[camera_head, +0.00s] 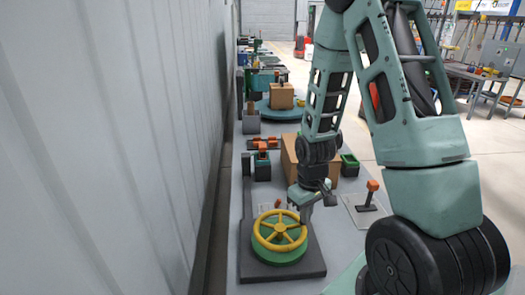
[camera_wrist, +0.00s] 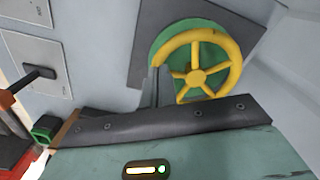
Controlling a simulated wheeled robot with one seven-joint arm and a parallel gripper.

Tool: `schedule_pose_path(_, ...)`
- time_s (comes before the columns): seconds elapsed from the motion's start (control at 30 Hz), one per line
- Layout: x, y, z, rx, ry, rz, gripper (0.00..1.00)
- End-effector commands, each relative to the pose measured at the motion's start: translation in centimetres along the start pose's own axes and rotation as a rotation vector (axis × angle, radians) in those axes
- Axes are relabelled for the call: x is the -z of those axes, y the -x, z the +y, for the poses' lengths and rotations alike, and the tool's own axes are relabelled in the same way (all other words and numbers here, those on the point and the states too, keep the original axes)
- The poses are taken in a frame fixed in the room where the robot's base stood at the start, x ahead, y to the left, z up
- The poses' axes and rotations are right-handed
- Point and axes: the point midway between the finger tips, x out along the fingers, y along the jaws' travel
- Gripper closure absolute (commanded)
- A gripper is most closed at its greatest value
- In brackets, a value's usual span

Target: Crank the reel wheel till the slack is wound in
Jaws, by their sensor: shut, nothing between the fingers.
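The yellow spoked reel wheel (camera_head: 280,231) sits on a round green drum (camera_head: 277,257) on a dark square base, at the bottom middle of the head view. My gripper (camera_head: 304,217) points down at the wheel's far right rim. Its fingers (camera_wrist: 156,88) are shut with nothing between them, close beside the rim in the wrist view. I cannot tell whether they touch it. No rope or slack line can be made out.
An orange-topped lever (camera_head: 372,186) on a pale plate stands to the right of the wheel. A cardboard box (camera_head: 289,153) and a green bin (camera_head: 349,165) stand behind my forearm. A corrugated wall (camera_head: 110,150) closes off the left side.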

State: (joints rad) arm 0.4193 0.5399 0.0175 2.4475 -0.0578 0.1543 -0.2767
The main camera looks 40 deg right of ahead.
Motion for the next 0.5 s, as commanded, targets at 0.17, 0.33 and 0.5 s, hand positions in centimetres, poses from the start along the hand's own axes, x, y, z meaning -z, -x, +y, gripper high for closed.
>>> schedule_pose_path(0.17,0.0,2.2,0.0,0.0,0.0,0.0,1.0)
schedule_pose_path(0.33,0.0,3.9,0.0,0.0,0.0,0.0,1.0)
schedule_pose_path(0.5,0.0,5.5,0.0,0.0,0.0,0.0,1.0)
